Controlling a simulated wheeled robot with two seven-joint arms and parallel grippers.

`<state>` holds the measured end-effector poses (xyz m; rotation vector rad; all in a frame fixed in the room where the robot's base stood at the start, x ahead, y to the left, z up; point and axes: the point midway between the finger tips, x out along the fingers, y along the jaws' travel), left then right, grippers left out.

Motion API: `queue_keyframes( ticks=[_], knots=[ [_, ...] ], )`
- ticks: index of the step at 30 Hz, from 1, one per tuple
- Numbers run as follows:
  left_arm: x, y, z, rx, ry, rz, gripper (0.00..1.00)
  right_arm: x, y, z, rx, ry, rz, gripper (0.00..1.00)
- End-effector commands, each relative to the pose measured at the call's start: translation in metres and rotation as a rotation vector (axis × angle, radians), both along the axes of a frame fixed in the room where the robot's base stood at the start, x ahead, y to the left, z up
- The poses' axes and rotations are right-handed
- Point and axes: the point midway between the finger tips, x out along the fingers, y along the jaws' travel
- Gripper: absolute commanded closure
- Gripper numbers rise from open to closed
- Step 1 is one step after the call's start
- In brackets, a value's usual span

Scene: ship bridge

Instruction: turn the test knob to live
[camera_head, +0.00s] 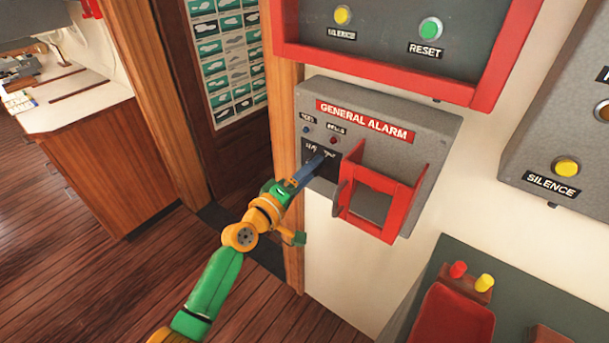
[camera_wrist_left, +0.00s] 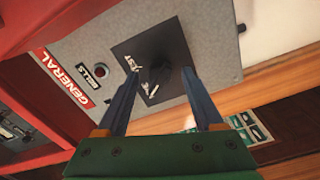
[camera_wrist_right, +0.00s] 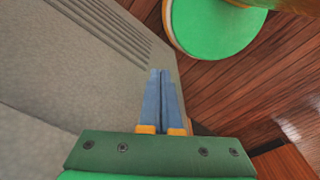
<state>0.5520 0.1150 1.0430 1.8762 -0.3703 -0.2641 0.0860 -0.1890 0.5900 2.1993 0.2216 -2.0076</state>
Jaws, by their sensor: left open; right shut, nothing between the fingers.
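The general alarm box (camera_head: 365,110) is a grey wall box with a red label. Its test knob sits on a black square plate (camera_head: 324,186) at the box's lower left. In the left wrist view the dark knob (camera_wrist_left: 156,76) shows on the black plate (camera_wrist_left: 135,47), with white lettering partly readable as "TEST". My left gripper (camera_head: 320,158) is open, its blue fingers reaching to the plate, one on each side of the knob. Contact with the knob cannot be told. In the head view the fingers mostly hide the knob. My right gripper (camera_wrist_right: 160,72) is shut and empty, outside the head view.
A red open guard (camera_head: 383,186) juts out just right of the plate. A red-framed panel (camera_head: 480,90) is above, and a grey silence box (camera_head: 535,150) is at right. A wooden door post (camera_head: 286,130) stands left of the alarm box. Open floor lies at lower left.

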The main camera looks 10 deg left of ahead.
Motion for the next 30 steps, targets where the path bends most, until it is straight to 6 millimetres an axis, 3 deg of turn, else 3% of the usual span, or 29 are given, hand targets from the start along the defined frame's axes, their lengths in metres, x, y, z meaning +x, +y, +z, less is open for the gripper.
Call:
queue_keyframes(
  ticks=[9, 24, 26, 29, 30],
  knots=[
    [-0.049, 0.02, -0.001, 0.001, 0.0, 0.001, 0.31, 0.0, 0.0, -0.001, 0.0, 0.0, 0.0, 1.0],
    [-0.053, 0.022, -0.002, 0.005, 0.005, 0.003, 0.31, 0.0, -0.001, -0.001, -0.001, 0.0, 0.0, 1.0],
    [-0.053, 0.025, -0.018, 0.034, 0.033, 0.016, 0.31, 0.0, -0.001, -0.001, -0.001, 0.0, 0.0, 1.0],
    [-0.059, 0.034, -0.088, 0.168, 0.156, 0.053, 0.31, 0.0, -0.001, -0.001, -0.001, 0.0, 0.0, 1.0],
    [-0.067, 0.04, -0.126, 0.25, 0.224, 0.063, 0.31, 0.0, -0.001, -0.001, -0.001, 0.0, 0.0, 1.0]
  ],
)
